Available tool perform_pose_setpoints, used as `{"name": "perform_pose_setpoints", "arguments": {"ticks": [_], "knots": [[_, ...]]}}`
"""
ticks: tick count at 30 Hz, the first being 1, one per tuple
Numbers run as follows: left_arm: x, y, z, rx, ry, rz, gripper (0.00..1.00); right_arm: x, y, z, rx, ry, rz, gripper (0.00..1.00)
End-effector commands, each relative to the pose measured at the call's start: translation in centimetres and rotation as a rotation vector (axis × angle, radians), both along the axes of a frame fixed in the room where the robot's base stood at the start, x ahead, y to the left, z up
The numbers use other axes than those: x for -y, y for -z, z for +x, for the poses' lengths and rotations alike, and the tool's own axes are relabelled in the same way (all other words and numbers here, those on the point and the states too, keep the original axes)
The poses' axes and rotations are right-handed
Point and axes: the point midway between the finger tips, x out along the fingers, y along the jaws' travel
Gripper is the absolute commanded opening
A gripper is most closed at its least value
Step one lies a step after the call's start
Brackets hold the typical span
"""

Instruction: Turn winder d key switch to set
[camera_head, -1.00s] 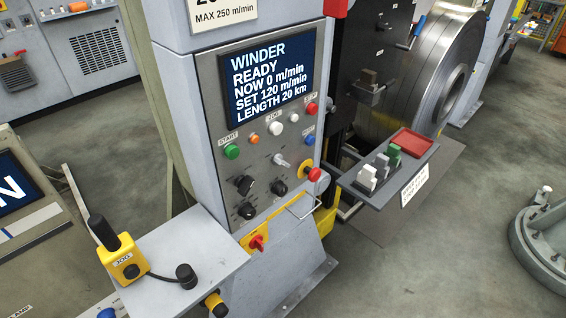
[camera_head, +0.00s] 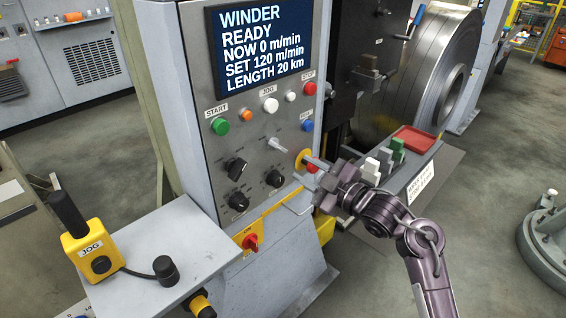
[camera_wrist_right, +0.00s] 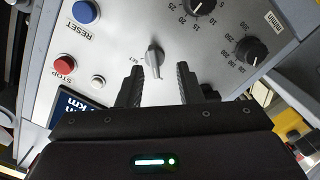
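The winder's silver key switch (camera_head: 279,145) sits on the grey control panel (camera_head: 225,165). In the right wrist view the key (camera_wrist_right: 153,57) stands out from the panel, with a small "SET" label beside it. My right gripper (camera_head: 308,172) is in front of the panel's lower right side. In the right wrist view its two dark fingers (camera_wrist_right: 159,77) are open and empty. The key shows between and beyond their tips, with no visible contact. My left gripper is not in view.
Black knobs (camera_head: 236,169) are left of and below the key. A blue reset button (camera_head: 307,126) and a yellow-ringed red button (camera_head: 304,157), partly hidden by my gripper, are close by. A shelf with a red tray (camera_head: 412,140) juts out at right.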

Motion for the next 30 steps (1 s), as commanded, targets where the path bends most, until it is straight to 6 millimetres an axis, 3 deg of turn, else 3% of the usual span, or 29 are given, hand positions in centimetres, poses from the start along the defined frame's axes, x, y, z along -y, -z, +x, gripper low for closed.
{"name": "perform_pose_setpoints", "arguments": {"ticks": [3,6,18,30], "knots": [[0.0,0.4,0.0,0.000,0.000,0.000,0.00,-0.5,-2.2,-0.5,0.066,-0.023,-0.025,0.33],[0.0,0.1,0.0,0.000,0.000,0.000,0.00,-1.2,-2.7,0.1,0.073,-0.026,-0.027,0.33],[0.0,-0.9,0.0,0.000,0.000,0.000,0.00,-5.0,-2.5,4.5,0.068,-0.023,-0.024,0.33],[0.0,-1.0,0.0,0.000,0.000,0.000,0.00,-5.6,-2.4,5.1,0.069,-0.023,-0.027,0.31]]}}
